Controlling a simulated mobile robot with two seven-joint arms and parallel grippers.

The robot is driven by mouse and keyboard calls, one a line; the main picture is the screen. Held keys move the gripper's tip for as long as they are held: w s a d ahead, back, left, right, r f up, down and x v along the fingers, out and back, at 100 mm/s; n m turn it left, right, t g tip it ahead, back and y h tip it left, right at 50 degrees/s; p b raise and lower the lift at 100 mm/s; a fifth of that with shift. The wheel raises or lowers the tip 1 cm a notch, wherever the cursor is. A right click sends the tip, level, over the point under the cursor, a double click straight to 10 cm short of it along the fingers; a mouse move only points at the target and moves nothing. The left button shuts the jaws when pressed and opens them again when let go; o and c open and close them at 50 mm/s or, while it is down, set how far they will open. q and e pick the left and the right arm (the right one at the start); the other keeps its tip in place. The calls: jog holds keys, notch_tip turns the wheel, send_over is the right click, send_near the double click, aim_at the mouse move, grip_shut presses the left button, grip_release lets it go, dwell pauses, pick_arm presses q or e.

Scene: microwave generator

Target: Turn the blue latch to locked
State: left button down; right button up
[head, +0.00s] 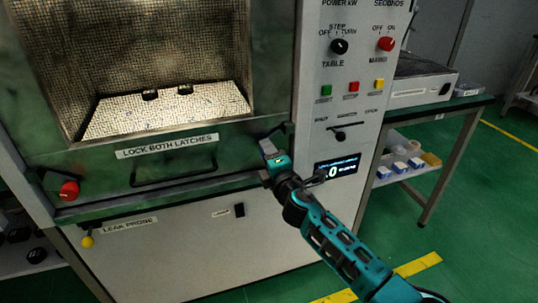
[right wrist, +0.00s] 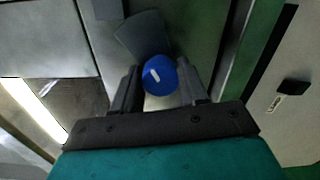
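The blue latch (right wrist: 160,76) is a round knob with a short white mark on its face, seen in the right wrist view. A flat dark grey plate (right wrist: 141,34) sits behind it, tilted. My right gripper (right wrist: 160,86) has one finger on each side of the knob, and both fingers appear to touch it. In the head view my right gripper (head: 274,154) is at the lower right corner of the green door (head: 180,139) and hides the blue knob. A red latch knob (head: 69,190) is at the door's lower left. My left gripper is out of view.
A dark door handle (head: 175,180) lies left of my gripper, under the label "LOCK BOTH LATCHES". A control panel (head: 350,100) with knobs, buttons and a small display (head: 337,168) is just to the right. A side table (head: 425,120) stands further right.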

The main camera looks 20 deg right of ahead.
jog(key=o, duration=0.4)
jog(key=shift+r, duration=0.1)
jog(key=shift+c, duration=0.2)
jog(key=s+p, duration=0.1)
jog(key=s, duration=1.1)
jog(key=shift+s+d, duration=0.2)
jog(key=shift+s, duration=0.2)
